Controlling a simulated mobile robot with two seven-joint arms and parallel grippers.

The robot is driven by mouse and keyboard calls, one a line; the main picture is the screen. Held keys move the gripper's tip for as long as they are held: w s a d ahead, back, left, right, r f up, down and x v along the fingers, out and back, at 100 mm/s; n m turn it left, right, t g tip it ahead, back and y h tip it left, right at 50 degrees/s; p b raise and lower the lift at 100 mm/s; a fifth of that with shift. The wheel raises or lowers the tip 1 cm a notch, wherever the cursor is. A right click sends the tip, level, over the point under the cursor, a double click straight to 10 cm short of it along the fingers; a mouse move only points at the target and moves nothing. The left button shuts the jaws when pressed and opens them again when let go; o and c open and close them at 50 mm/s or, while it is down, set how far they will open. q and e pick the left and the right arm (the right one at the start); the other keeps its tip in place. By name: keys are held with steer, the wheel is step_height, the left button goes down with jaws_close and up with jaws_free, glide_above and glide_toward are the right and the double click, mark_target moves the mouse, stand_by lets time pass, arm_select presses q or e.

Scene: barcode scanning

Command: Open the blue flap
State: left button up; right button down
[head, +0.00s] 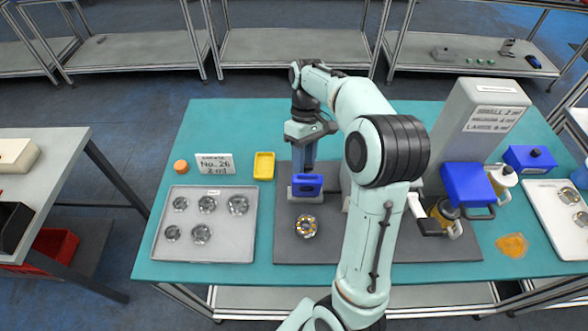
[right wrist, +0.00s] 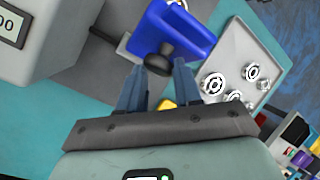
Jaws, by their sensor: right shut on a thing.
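The blue flap (head: 308,181) stands on a small light base on the dark mat, near the middle of the table. In the right wrist view the blue flap (right wrist: 195,38) has a dark round knob (right wrist: 172,52) on it. My right gripper (head: 306,165) reaches down to it from behind. In the right wrist view its fingertips (right wrist: 160,74) sit on either side of the knob's dark end, shut on it. The gripper hides part of the flap in the head view. My left gripper is not in view.
A grey tray (head: 206,250) of metal parts lies left. A round part (head: 306,226) lies on the mat (head: 345,250) in front of the flap. A grey machine (head: 478,112) and a larger blue part (head: 467,184) stand right.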

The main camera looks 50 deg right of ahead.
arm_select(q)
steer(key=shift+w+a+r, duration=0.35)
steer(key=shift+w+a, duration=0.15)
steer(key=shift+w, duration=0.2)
arm_select(e)
steer(key=shift+w+d+f+g+y, duration=0.35)
steer(key=shift+d+f+g+y, duration=0.2)
steer(key=shift+d, duration=0.1)
steer(key=shift+w+d+f+g+y, duration=0.4)
steer(key=shift+d+f+g+y, duration=0.1)
steer(key=shift+d+f+y, duration=0.1)
steer(key=shift+w+d+f+g+y, duration=0.35)
steer(key=shift+d+f+g+y, duration=0.2)
steer(key=shift+d, duration=0.1)
steer(key=c, duration=0.8)
jaws_free()
steer(key=shift+o, duration=0.3)
steer(key=shift+s+d, duration=0.1)
steer(key=shift+d, duration=0.15)
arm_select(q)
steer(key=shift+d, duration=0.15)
arm_select(e)
steer(key=shift+a, duration=0.1)
steer(key=shift+a+r, duration=0.1)
steer(key=shift+a, duration=0.05)
